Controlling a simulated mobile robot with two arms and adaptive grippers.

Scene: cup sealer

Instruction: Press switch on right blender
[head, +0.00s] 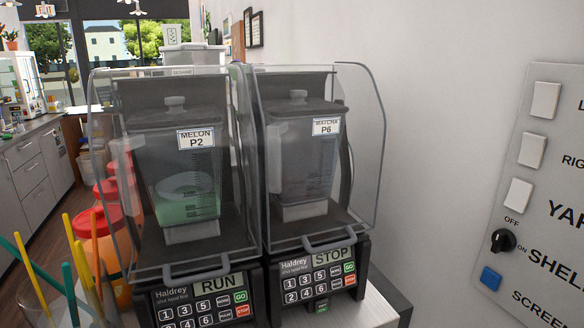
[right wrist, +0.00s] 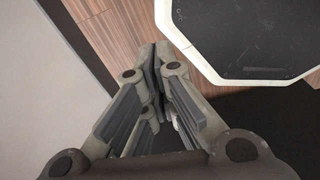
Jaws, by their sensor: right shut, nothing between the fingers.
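The right blender (head: 304,150) stands under a clear cover, with a jar labelled MATCHA P6. Its front panel (head: 318,285) has numbered buttons, a green GO button, a red STOP button and a display reading STOP. A small green-lit switch (head: 321,306) sits low on its front. The left blender (head: 180,170), labelled MELON P2, holds green liquid and its display reads RUN. My right gripper (right wrist: 158,70) shows only in the right wrist view, shut and empty, above a wooden floor and away from the blenders. My left gripper is not in view.
A wall panel (head: 545,190) with white switches, a black knob and a blue button is at the right. Orange bottles with red lids (head: 100,235) and coloured straws (head: 70,270) stand left of the blenders. In the wrist view, a white-rimmed dark octagonal surface (right wrist: 245,74) lies beyond my gripper.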

